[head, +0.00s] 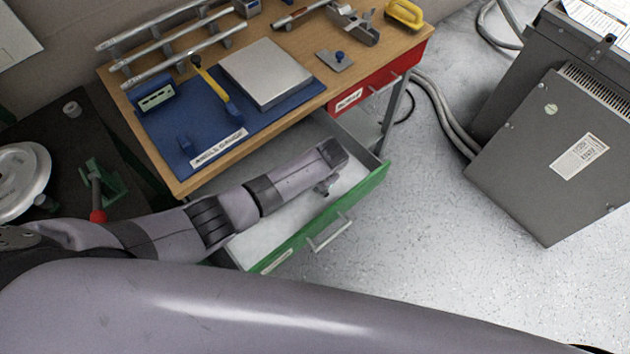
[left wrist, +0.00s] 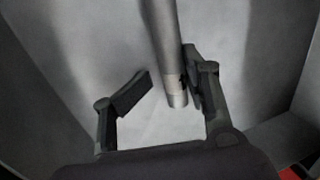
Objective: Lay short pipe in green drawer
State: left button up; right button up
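The green drawer (head: 345,215) is pulled out below the workbench, with its pale floor bare where I can see it. My left arm reaches over it, and my left gripper (head: 326,186) is low inside the drawer. In the left wrist view a grey metal pipe (left wrist: 164,45) runs down from the top edge, its near end between the fingers of my left gripper (left wrist: 168,92). The right-hand finger is at or against the pipe; the left-hand finger stands clearly apart from it. The gripper is open. The pipe is hidden in the head view. My right gripper is not in view.

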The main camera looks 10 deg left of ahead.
pick_arm(q)
jog(key=v, duration=1.2)
jog(key=shift+d, duration=0.1)
dwell(0.4)
